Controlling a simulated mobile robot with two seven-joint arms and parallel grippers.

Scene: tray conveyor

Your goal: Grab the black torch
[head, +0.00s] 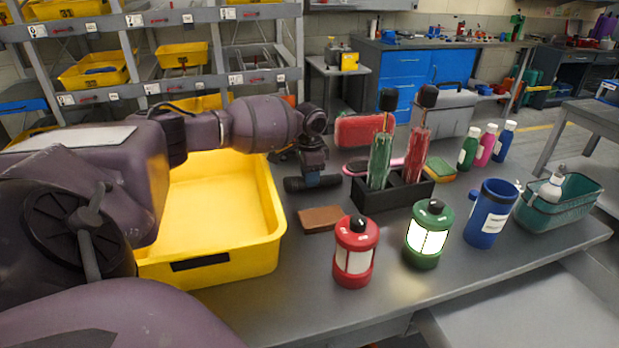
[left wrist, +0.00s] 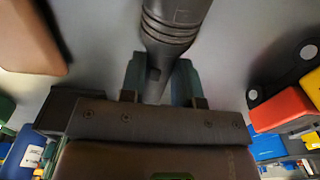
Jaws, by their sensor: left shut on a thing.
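The black torch (head: 295,184) lies on the grey table behind the brown block, just right of the yellow bin. My left gripper (head: 313,176) points down over it and is shut on it. In the left wrist view the dark torch barrel (left wrist: 175,28) runs from the top edge down between the two fingers (left wrist: 160,85). The fingers are on either side of its narrower part, and the rest is hidden by the gripper body. My right gripper is not in view.
A yellow bin (head: 274,225) stands left, under my left arm. A brown block (head: 322,218), red lantern (head: 355,250) and green lantern (head: 427,233) stand in front. A blue mug (head: 488,213) and teal basket (head: 560,210) are farther right.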

